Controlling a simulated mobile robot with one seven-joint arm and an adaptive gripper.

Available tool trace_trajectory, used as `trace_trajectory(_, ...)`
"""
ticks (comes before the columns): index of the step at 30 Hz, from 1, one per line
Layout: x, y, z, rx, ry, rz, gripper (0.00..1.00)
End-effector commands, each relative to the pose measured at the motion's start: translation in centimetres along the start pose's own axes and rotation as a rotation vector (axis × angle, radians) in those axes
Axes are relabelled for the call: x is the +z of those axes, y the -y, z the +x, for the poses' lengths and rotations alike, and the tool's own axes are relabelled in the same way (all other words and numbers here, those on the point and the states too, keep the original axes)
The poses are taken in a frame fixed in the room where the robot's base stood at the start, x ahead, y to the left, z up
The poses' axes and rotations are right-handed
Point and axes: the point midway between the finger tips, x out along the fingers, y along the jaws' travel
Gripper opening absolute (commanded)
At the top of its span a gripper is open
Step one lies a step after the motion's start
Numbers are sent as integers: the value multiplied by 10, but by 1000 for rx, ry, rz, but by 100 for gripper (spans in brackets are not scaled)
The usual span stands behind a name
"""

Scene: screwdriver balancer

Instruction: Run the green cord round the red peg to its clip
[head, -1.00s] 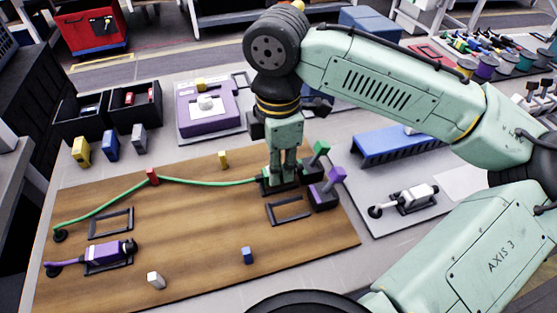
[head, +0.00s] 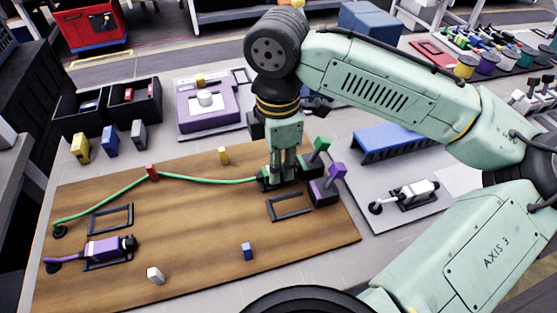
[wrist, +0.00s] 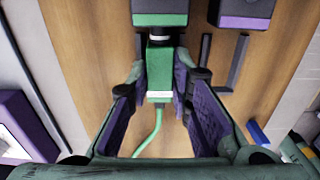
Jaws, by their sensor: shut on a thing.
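The green cord (head: 210,181) runs from a black grommet at the left of the wooden board, bends at the red peg (head: 152,173) and reaches my gripper. It seems to pass the peg's far side, touching it. My gripper (head: 283,178) is low over the board's right part, shut on the cord's green end plug (wrist: 160,55). The wrist view shows the plug between the fingers (wrist: 161,82), with the cord trailing back. The plug is lined up with the green clip (wrist: 160,12); how far it is seated is unclear. The clip's green lever (head: 321,144) is raised.
A purple-levered clip (head: 323,193) stands close to the green one. Yellow (head: 223,155), blue (head: 247,253) and white (head: 155,274) pegs stand on the board (head: 200,225). A purple plug (head: 105,249) lies at left. An empty black frame (head: 289,208) lies near my gripper.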

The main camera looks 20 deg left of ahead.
Motion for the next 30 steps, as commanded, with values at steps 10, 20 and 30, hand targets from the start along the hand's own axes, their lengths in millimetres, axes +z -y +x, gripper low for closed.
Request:
trace_trajectory(10, 0, 0, 2, 0, -1, 0, 0)
trace_trajectory(20, 0, 0, 2, 0, -1, 0, 31)
trace_trajectory(30, 0, 0, 2, 0, -1, 0, 43)
